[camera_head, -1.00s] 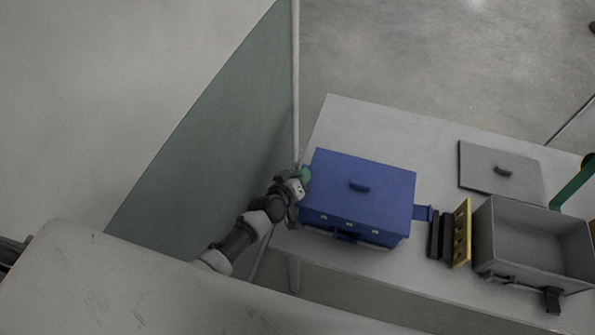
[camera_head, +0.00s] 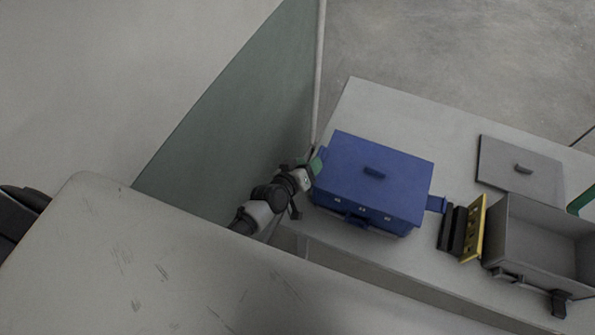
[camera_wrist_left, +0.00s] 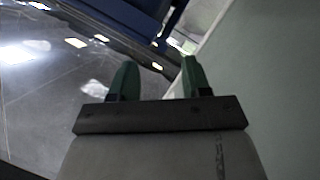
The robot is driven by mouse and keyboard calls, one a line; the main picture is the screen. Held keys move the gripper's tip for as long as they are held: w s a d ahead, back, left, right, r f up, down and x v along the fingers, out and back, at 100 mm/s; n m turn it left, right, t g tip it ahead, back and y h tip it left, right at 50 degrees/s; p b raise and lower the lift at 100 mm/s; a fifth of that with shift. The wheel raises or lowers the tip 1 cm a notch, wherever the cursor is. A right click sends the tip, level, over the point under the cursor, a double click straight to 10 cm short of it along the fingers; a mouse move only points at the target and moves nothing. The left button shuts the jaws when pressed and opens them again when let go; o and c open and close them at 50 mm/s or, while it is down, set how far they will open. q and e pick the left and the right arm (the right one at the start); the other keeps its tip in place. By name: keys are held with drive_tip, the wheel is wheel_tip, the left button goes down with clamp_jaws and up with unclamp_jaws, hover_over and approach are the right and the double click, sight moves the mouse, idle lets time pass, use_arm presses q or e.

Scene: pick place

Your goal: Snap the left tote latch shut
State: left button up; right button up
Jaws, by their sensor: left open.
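A closed blue tote (camera_head: 345,165) with a dark lid handle stands on the light table. A blue latch flap (camera_head: 437,204) sticks out from its right side, and another latch part shows on its front. The left-side latch is mostly hidden behind my gripper. My left gripper (camera_head: 316,164) is at the tote's left side, close to its wall; I cannot tell whether it touches. In the left wrist view its two green fingers (camera_wrist_left: 157,78) are apart with nothing between them, and the blue tote (camera_wrist_left: 130,14) is at the top, beyond the fingertips. My right gripper is not in view.
Right of the tote stand black blocks and a yellow slotted piece (camera_head: 471,230). An open grey tote (camera_head: 518,245) is farther right, with its grey lid (camera_head: 500,163) lying behind. A green-grey partition (camera_head: 235,110) stands left of the table (camera_head: 400,105). A pale surface fills the near left.

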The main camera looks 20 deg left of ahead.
use_arm(q)
drive_tip(key=v, duration=0.6)
drive_tip(key=shift+r, duration=0.1)
idle(0.3)
